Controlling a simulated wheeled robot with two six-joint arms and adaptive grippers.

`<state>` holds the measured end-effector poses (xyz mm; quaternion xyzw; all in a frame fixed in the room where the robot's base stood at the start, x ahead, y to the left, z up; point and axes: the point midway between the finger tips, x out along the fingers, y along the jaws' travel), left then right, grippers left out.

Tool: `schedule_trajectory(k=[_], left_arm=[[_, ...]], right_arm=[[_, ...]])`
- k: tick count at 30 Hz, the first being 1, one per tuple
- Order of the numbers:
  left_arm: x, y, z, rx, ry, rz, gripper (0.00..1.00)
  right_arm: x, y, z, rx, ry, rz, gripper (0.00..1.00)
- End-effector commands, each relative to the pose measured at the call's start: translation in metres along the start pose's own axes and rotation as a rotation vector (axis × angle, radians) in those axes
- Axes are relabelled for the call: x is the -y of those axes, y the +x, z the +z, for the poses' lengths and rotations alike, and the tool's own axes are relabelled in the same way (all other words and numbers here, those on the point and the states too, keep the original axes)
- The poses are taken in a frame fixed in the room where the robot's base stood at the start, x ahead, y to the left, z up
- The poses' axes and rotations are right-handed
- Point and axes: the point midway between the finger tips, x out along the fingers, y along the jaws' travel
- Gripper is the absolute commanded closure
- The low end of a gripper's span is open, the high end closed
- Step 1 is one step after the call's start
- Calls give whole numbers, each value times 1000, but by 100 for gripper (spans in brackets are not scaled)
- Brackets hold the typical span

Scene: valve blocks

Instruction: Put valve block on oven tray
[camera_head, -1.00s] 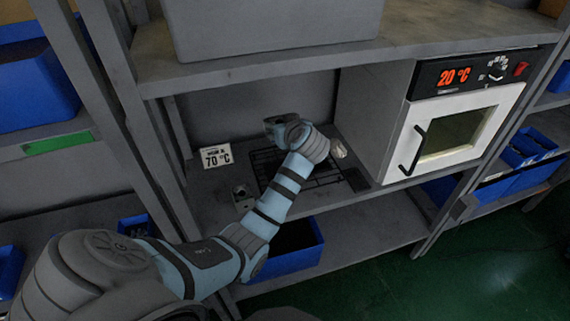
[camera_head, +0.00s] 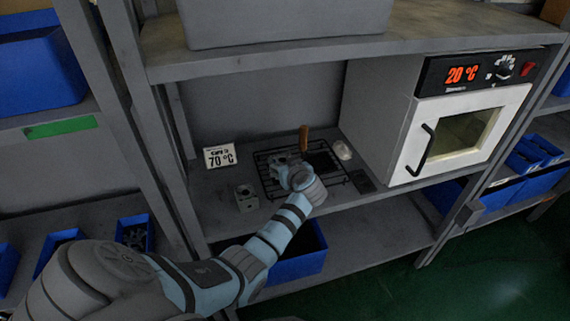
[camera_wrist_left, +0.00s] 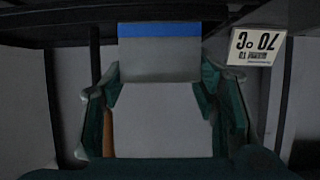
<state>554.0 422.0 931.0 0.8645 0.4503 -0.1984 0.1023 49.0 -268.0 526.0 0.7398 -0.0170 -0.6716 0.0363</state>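My left gripper (camera_head: 291,170) is over the black wire oven tray (camera_head: 262,160) on the middle shelf. In the left wrist view its green-padded fingers (camera_wrist_left: 160,80) stand apart, one on each side of a grey valve block (camera_wrist_left: 158,120), and appear closed on it. The held block shows only as a small grey piece in the head view (camera_head: 279,160), near the tray's left half. I cannot tell whether it touches the tray. Another grey valve block (camera_head: 245,198) with a hole on top stands on the shelf, left of the tray. My right gripper is out of view.
A wooden-handled tool (camera_head: 304,139) stands at the tray's back. A small pale object (camera_head: 342,150) is right of it. A white oven (camera_head: 455,125) reads 20 °C on the right. A 70 °C sign (camera_head: 220,156) leans back left. The upper shelf (camera_head: 330,52) hangs above.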

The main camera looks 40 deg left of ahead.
Motion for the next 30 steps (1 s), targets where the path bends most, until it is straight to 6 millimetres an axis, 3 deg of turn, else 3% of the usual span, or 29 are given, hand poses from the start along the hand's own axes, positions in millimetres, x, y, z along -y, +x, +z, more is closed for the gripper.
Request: schedule_trajectory(k=[11,14,17,24,30], left_arm=[[0,-1,-3,-1,-1,0,39],[-1,-11,-4,0,1,2,39],[-1,-29,-5,1,-1,2,39],[-1,-93,-6,3,-3,3,39],[0,-121,-4,0,-1,0,39]], right_arm=[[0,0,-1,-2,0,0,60],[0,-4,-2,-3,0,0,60],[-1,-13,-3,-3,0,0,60],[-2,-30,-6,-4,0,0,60],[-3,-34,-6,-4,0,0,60]])
